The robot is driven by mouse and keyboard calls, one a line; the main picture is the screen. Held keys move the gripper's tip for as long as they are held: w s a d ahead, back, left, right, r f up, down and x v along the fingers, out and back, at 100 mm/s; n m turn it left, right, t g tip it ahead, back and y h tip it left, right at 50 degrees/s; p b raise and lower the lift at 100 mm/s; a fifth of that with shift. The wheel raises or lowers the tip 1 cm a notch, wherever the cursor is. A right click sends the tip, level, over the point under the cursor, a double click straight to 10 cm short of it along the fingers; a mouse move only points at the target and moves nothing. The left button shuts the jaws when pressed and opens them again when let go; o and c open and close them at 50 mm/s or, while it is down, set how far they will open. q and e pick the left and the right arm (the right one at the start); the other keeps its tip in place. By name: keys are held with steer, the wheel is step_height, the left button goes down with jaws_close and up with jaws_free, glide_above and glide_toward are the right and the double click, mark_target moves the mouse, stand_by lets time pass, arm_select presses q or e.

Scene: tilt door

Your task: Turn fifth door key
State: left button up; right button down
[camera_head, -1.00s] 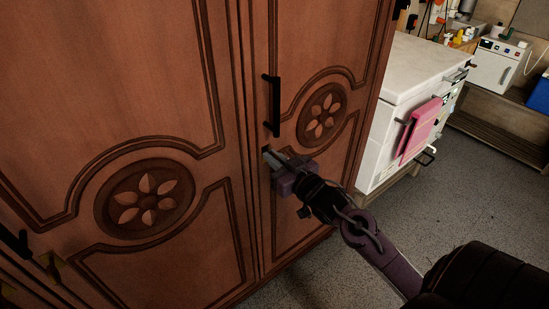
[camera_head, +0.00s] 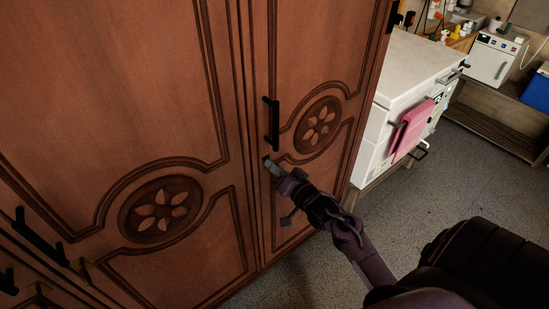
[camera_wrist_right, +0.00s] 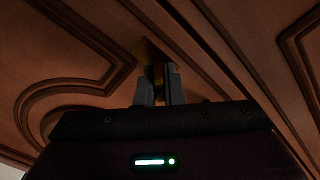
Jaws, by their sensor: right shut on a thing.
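The wooden cabinet door at the right (camera_head: 340,75) is closed, with a black vertical handle (camera_head: 271,123) near its left edge. My right gripper (camera_head: 268,163) is at the lock just below that handle. In the right wrist view, its two grey fingers (camera_wrist_right: 159,88) are shut on a small brass-coloured key (camera_wrist_right: 158,73) in front of a brass plate (camera_wrist_right: 152,52). The fingers hide most of the key, and its exact angle is hard to tell. My left gripper is not in view.
A wider carved cabinet door (camera_head: 120,110) stands to the left, with another black handle (camera_head: 40,238) at lower left. A white cabinet with a pink cloth (camera_head: 412,130) stands to the right. Grey floor (camera_head: 445,190) is open at the right.

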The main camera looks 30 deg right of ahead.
steer(key=m+p, duration=0.4)
steer(key=m, duration=0.1)
steer(key=shift+r+m+p, duration=0.15)
steer(key=shift+m+p, duration=0.15)
steer(key=shift+p, duration=0.1)
steer(key=shift+f+m+p, duration=0.2)
steer(key=shift+m+p, duration=1.1)
steer(key=shift+m, duration=0.7)
steer(key=shift+d+f, duration=0.1)
steer(key=c, duration=1.6)
jaws_free()
steer(key=shift+o, duration=0.2)
steer(key=s+b, duration=0.1)
steer(key=s, duration=0.6)
steer(key=shift+s+d, duration=0.3)
steer(key=shift+s, duration=0.05)
